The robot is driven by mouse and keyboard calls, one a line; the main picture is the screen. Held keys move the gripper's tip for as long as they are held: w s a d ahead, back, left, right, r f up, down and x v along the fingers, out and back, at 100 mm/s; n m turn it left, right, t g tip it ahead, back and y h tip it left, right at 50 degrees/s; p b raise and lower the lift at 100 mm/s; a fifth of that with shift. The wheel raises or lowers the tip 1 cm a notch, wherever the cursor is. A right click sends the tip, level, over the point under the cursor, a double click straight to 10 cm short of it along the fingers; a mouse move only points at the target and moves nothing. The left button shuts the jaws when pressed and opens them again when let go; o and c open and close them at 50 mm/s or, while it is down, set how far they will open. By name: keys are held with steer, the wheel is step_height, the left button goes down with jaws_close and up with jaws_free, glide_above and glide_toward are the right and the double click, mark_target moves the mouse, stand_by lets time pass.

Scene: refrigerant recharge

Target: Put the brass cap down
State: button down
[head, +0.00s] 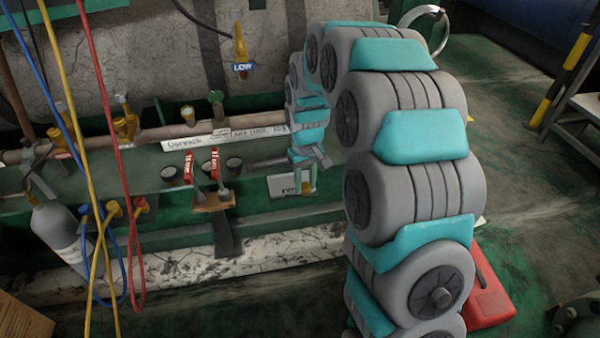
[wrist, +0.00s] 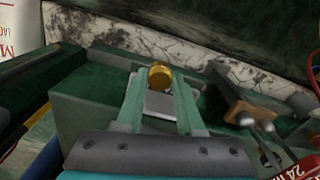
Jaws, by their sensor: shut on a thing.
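My gripper (wrist: 158,82) is shut on the brass cap (wrist: 160,76), a small round golden piece between the green fingertips in the wrist view. In the head view the brass cap (head: 307,187) shows small and low between the fingers of my gripper (head: 306,180). A small whitish plate (wrist: 158,104) shows between the fingers in the wrist view.
A wooden-topped bracket (head: 213,202) with red-handled parts stands left of my gripper; it also shows in the wrist view (wrist: 238,112). A brass fitting marked LOW (head: 240,52) hangs above. Blue, yellow and red hoses (head: 95,150) hang at left. A red case (head: 490,295) is at right.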

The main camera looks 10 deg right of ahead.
steer(key=w, duration=0.7)
steer(key=shift+w+d+f, duration=0.2)
steer(key=shift+w+f, duration=0.2)
steer(key=shift+f+p, duration=0.35)
steer(key=shift+f, duration=1.35)
steer(key=shift+f, duration=0.15)
steer(key=c, duration=0.5)
jaws_free()
